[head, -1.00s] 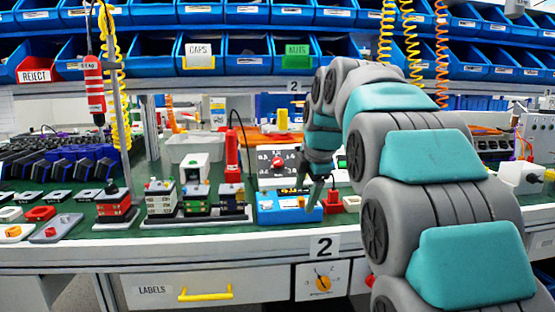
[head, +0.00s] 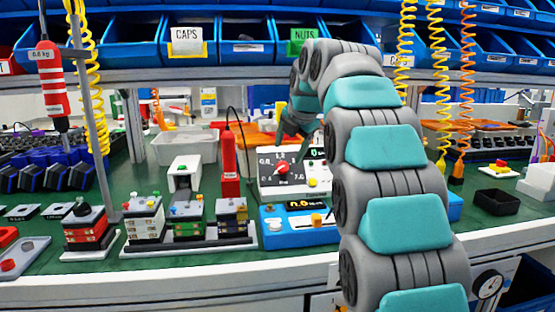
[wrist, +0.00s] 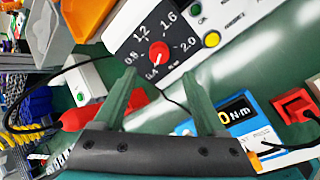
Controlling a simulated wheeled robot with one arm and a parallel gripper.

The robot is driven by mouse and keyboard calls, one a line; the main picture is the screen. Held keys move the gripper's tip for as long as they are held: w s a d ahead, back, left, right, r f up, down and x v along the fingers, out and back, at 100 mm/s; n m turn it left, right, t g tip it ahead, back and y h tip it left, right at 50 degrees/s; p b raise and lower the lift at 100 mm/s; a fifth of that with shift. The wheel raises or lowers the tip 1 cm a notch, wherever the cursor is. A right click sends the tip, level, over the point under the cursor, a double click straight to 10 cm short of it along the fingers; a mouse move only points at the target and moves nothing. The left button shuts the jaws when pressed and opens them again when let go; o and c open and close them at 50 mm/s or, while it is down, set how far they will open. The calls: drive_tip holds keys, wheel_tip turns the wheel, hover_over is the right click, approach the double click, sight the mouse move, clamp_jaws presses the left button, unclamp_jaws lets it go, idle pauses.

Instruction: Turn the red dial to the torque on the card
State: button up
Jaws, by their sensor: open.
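The red dial (head: 282,169) sits on the black face of a white control box at the back of the bench. In the wrist view the red dial (wrist: 159,53) is round, with marks 0.4, 0.8, 1.2, 1.6 and 2.0 around it. Its small white pointer seems to lie towards 0.4. My gripper (head: 287,136) is open near the top of the box. In the wrist view my gripper (wrist: 160,82) has its fingers spread and empty, with the dial beyond and between them, apart from both. I cannot make out a torque card.
A blue unit (head: 288,228) with a lit display ending in N·m stands in front of the box. A yellow button (wrist: 212,39) is beside the dial. A red upright tool (head: 229,165) and stacked blocks (head: 188,218) stand left. A black tray (head: 497,201) is at right.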

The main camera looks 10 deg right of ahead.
sight(282, 167)
drive_tip(key=p+x, duration=0.1)
drive_tip(key=x, duration=0.6)
drive_tip(key=shift+w+f, duration=0.2)
drive_tip(key=shift+w, duration=0.1)
drive_tip(key=shift+c, duration=0.3)
clamp_jaws()
